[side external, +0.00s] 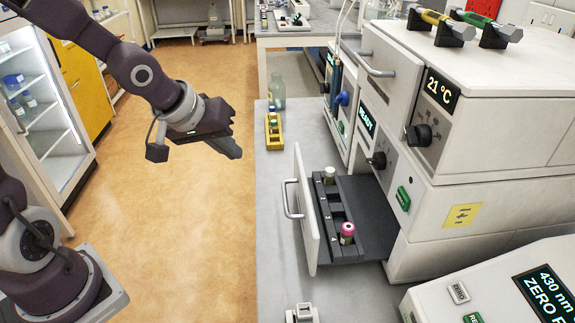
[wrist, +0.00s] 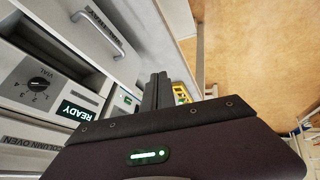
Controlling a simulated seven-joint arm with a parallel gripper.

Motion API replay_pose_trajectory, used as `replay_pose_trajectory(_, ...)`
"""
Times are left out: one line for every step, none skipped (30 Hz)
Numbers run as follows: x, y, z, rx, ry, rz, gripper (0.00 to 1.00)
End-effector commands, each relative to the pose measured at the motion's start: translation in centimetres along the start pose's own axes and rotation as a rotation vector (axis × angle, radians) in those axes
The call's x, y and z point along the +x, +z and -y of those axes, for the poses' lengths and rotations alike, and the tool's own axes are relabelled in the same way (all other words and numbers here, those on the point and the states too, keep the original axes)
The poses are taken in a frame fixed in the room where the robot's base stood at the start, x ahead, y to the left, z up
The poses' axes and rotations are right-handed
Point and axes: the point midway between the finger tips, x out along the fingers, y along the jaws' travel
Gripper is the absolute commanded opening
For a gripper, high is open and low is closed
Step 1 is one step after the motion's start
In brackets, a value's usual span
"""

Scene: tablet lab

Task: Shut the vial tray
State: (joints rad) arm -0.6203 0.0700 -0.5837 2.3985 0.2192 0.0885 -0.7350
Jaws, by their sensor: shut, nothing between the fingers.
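The vial tray (side external: 374,203) is a dark rack with numbered slots behind a pale front panel (side external: 307,208). It stands pulled out to the left from the white instrument. A bar handle (side external: 291,198) is on its front; the handle also shows at the upper left of the wrist view (wrist: 98,33). A pale-capped vial (side external: 330,175) stands at the far end and a pink-capped vial (side external: 347,232) nearer the front. My gripper (side external: 238,153) is shut and empty, in the air up and left of the handle, apart from it. Its fingers show in the wrist view (wrist: 158,80).
A yellow rack with small bottles (side external: 273,130) and a clear bottle (side external: 277,92) stand on the bench's far left edge. An upper door handle (side external: 372,64) juts out above the tray. Another instrument (side external: 490,285) stands at front right.

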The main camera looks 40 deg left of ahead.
Motion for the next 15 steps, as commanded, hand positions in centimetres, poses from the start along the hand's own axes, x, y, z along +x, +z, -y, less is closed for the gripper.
replay_pose_trajectory(1.1,-0.4,-0.4,-0.059,0.036,0.008,0.0)
replay_pose_trajectory(1.5,-0.6,-0.6,-0.085,0.056,0.009,0.0)
replay_pose_trajectory(1.8,-0.8,-0.9,-0.109,0.076,0.01,0.0)
replay_pose_trajectory(2.0,-0.8,-1.1,-0.122,0.084,0.01,0.0)
replay_pose_trajectory(2.2,-0.9,-1.2,-0.128,0.091,0.011,0.0)
replay_pose_trajectory(2.4,-0.9,-1.3,-0.13,0.094,0.011,0.0)
replay_pose_trajectory(2.6,-0.8,-1.4,-0.129,0.095,0.012,0.0)
replay_pose_trajectory(2.8,-0.8,-1.4,-0.129,0.095,0.013,0.0)
replay_pose_trajectory(3.3,-0.8,-1.5,-0.128,0.096,0.014,0.0)
replay_pose_trajectory(3.6,-0.7,-1.5,-0.127,0.094,0.015,0.0)
replay_pose_trajectory(4.0,-0.7,-1.5,-0.125,0.093,0.014,0.0)
replay_pose_trajectory(4.6,-0.7,-1.5,-0.122,0.089,0.014,0.0)
replay_pose_trajectory(5.3,-0.7,-1.6,-0.124,0.09,0.015,0.0)
replay_pose_trajectory(6.0,-0.6,-1.6,-0.125,0.089,0.017,0.0)
replay_pose_trajectory(6.9,-0.6,-1.7,-0.123,0.088,0.016,0.0)
